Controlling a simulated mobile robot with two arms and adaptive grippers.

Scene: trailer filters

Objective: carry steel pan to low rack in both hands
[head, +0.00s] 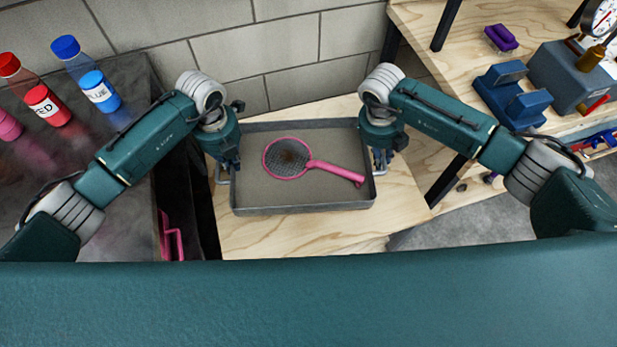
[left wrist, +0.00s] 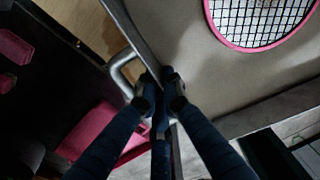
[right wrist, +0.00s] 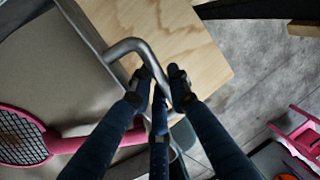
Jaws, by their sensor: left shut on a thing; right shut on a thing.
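The steel pan (head: 300,197) is a shallow grey rectangular tray with a bar handle at each short side. A pink strainer (head: 288,158) with a dark mesh lies inside it, its handle pointing right. My left gripper (head: 228,172) is shut on the pan's left handle, which shows in the left wrist view (left wrist: 122,70). My right gripper (head: 382,165) is shut on the right handle, seen in the right wrist view (right wrist: 128,47). The pan looks about level over the pale wooden surface (head: 300,240); whether it touches the wood cannot be told. I cannot identify the low rack.
A dark bench (head: 90,190) at left carries red (head: 40,100) and blue (head: 92,85) bottles. A wooden workbench (head: 440,40) at right holds a blue vise-like block (head: 512,95), a purple item (head: 500,37) and a gauge (head: 603,18). A block wall (head: 290,45) stands behind the pan.

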